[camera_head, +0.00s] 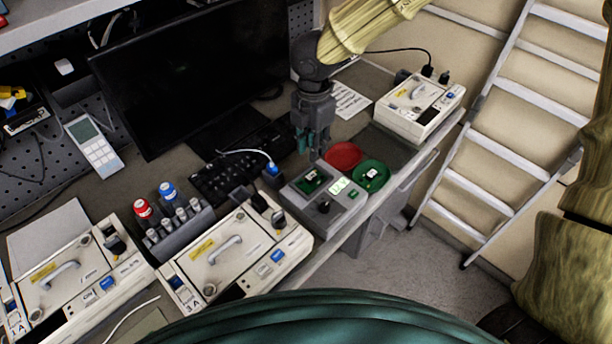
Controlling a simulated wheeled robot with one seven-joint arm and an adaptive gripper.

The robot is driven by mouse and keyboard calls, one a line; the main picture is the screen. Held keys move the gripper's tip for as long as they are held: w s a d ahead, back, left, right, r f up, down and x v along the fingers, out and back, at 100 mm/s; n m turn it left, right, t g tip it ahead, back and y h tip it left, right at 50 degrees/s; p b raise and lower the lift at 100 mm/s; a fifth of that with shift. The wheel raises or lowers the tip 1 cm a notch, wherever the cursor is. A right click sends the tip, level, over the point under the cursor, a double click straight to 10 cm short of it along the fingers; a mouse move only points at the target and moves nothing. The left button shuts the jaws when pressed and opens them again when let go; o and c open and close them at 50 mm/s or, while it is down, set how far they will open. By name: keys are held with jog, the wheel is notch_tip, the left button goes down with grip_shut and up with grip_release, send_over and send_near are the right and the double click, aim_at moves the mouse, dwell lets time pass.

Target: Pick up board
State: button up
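A small green board (313,181) sits in the left part of a grey tester (323,212) with a lit display, on the bench near its front edge. Another small green and white board (371,173) lies in a round green dish (384,180) to the right of the tester. A round red dish (343,155) beside it looks empty. My gripper (311,143) points down above and behind the tester, apart from both boards. Its teal fingertips are small and dark here, so I cannot tell how far apart they are. I see nothing clearly held between them.
White infusion pumps stand at the left (75,275), in front (232,249) and back right (420,106). A rack (180,230) with red- and blue-capped tools stands behind the front pump. A monitor (190,70) and keyboard (238,170) are behind. A ladder (500,130) leans at the right.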

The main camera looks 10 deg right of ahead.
aim_at(307, 178)
jog(key=f, duration=0.2)
jog(key=a+f+p, duration=0.1)
jog(key=f, duration=0.1)
jog(key=shift+f, duration=0.65)
jog(key=shift+s+d+f+p, duration=0.1)
jog(key=shift+s+f+p, duration=0.1)
jog(key=shift+s+p, duration=0.1)
jog(key=shift+f, duration=0.3)
jog(key=shift+a+f+p, duration=0.2)
jog(key=shift+f+p, duration=0.7)
jog(key=shift+f, duration=1.25)
jog(key=shift+s, duration=0.1)
grip_shut()
